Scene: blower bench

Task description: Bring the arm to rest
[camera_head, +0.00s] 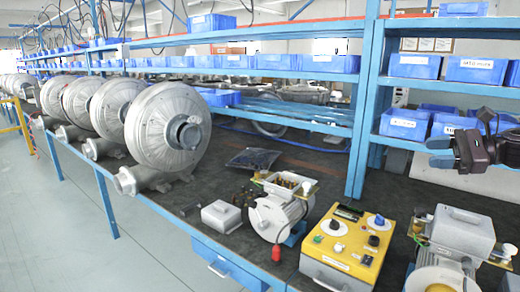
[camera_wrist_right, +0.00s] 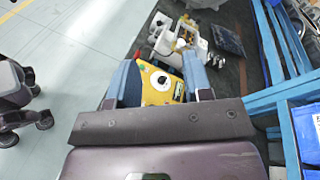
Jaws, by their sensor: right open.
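My right gripper (camera_head: 436,152) is at the right edge of the head view, raised in front of the blue shelves and pointing left. Its two fingers are apart with nothing between them. In the right wrist view the open fingers (camera_wrist_right: 160,68) frame the yellow control box (camera_wrist_right: 158,88), which lies beyond them on the bench. The same yellow box (camera_head: 350,245) is at the front of the bench in the head view, below and left of the gripper. My left gripper is not in view.
The dark bench (camera_head: 310,182) carries a motor (camera_head: 275,218), a grey box-topped unit (camera_head: 460,232) and a row of large blowers (camera_head: 160,125). Blue shelving with bins (camera_head: 475,69) rises behind, close to the right gripper. The floor (camera_head: 90,245) on the left is clear.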

